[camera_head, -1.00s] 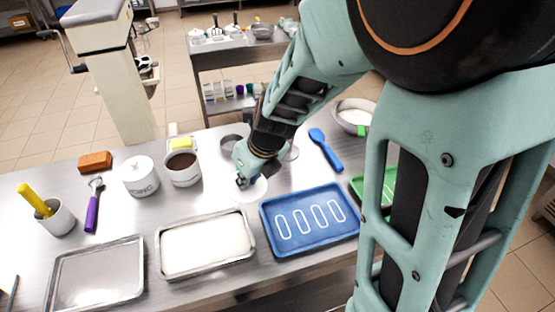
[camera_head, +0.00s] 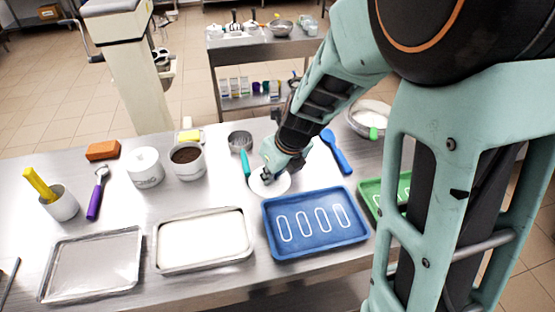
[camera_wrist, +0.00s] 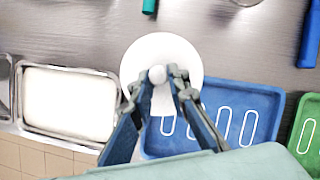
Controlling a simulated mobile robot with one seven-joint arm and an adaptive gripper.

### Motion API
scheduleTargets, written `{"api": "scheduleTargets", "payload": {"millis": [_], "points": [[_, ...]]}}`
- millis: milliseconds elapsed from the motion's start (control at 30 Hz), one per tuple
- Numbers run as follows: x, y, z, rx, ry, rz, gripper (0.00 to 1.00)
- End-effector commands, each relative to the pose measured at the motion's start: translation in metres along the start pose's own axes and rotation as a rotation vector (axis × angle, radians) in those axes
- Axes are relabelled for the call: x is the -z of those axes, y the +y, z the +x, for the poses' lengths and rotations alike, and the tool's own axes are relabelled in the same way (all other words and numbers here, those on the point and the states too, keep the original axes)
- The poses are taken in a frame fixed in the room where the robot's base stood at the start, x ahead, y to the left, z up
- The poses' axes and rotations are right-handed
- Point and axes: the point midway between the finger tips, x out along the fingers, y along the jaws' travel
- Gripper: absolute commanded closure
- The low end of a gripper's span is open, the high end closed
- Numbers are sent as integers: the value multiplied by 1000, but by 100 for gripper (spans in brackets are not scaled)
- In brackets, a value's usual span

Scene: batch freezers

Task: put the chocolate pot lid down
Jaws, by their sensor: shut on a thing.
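The chocolate pot lid is a white disc with a round knob; it shows in the wrist view (camera_wrist: 162,52) and in the head view (camera_head: 283,185). My gripper (camera_wrist: 160,80) is shut on the lid's knob; it also shows in the head view (camera_head: 268,178). The lid is level, at or just above the table behind the blue tray; I cannot tell if it touches. The open chocolate pot (camera_head: 188,162), white with dark brown contents, stands left of my gripper. A closed white pot (camera_head: 146,168) stands beside it.
The blue tray (camera_head: 315,222) lies just in front of the lid, partly below it in the wrist view. A pan of white mix (camera_head: 203,240) is at left front. A teal-handled tool (camera_head: 245,165) and a blue spatula (camera_head: 336,152) lie close by. A green tray (camera_head: 370,195) is at right.

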Motion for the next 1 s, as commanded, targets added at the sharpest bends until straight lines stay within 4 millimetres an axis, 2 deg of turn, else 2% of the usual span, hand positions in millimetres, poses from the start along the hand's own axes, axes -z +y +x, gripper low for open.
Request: {"api": "scheduleTargets", "payload": {"millis": [33, 200, 500, 833, 1000], "points": [[-2, -8, 14, 2, -1, 2, 95], [-16, -32, 37, 1, 0, 2, 95], [-20, -52, 75, 0, 1, 0, 95], [-24, -60, 87, 0, 0, 0, 95], [-22, -64, 104, -1, 1, -1, 95]]}}
